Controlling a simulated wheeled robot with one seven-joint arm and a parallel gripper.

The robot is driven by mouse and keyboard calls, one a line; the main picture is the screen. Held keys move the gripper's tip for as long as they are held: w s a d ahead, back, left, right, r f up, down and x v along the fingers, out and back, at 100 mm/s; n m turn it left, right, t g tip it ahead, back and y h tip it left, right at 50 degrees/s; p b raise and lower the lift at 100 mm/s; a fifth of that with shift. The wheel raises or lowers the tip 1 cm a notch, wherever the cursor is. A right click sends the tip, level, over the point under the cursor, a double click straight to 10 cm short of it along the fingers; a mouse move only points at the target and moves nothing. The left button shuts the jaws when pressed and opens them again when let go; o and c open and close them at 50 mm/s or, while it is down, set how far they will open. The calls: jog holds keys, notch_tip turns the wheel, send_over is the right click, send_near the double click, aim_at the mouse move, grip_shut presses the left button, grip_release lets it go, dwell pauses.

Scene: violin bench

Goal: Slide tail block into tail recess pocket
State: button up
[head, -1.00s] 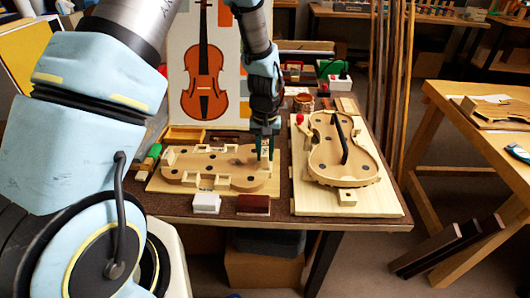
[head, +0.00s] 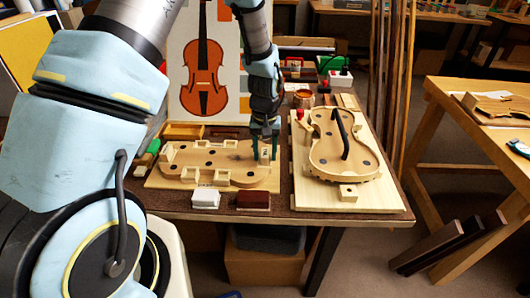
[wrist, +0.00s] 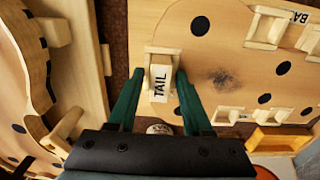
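The tail block (wrist: 159,84), a pale wooden piece marked TAIL, stands at the end of the left violin form (head: 215,165); it also shows in the head view (head: 264,153). In the wrist view a pale edge of the tail recess pocket (wrist: 163,50) shows right against the block. How deep the block sits in it I cannot tell. My gripper (wrist: 158,75) is open, with one green finger on each side of the block and a visible gap to both. It also shows in the head view (head: 264,148).
A violin body on a board (head: 350,195) lies close on the right. A white block (head: 205,198) and a dark red block (head: 252,199) are at the table's front edge. A wooden tray (head: 184,131) and a picture panel (head: 208,60) stand behind.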

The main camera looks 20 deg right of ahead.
aim_at(265, 153)
jog(key=shift+o, duration=0.7)
notch_tip(265, 153, up, 11)
jog(key=b, duration=0.2)
jog(key=shift+f, duration=0.1)
dwell(0.4)
